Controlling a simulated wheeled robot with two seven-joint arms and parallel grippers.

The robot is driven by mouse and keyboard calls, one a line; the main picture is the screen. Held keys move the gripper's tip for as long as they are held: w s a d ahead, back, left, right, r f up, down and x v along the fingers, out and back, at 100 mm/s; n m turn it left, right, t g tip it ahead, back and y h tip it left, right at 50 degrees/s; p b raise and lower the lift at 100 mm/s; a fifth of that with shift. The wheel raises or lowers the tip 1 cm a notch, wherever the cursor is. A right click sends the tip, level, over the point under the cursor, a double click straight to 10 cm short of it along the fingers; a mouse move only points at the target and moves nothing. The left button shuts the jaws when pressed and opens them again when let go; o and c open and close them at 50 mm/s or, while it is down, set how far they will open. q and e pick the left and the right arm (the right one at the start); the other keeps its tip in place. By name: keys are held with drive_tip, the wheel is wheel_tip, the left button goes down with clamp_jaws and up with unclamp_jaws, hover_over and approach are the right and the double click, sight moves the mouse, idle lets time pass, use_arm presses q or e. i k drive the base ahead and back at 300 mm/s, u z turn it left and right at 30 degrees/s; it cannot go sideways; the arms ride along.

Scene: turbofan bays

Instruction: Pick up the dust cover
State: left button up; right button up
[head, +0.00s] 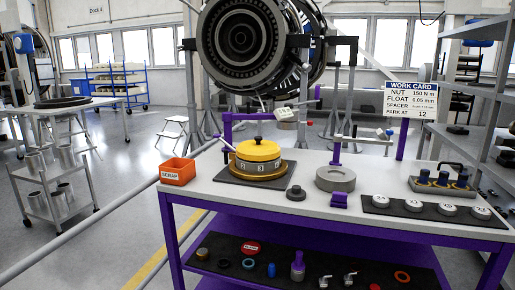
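What looks like the dust cover, a yellow lid (258,149) with a black knob on top, sits on a round yellow base (262,170). The base has numbered marks on its side and rests on a dark square mat (229,177) on the workbench (330,215). Nothing is holding the lid. Neither of my grippers shows in the head view.
An orange scrap bin (178,171) stands left of the mat. A purple post (227,132) with an arm rises behind the lid. A grey ring (335,180), a small dark knob (296,193) and a mat with several white discs (413,206) are to the right.

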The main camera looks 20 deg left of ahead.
sight(258, 149)
drive_tip(key=k, duration=0.6)
drive_tip(key=u, duration=0.65)
drive_tip(key=i, duration=0.7)
drive_tip(key=u, duration=0.6)
drive_tip(key=i, duration=1)
drive_tip(key=z, duration=0.2)
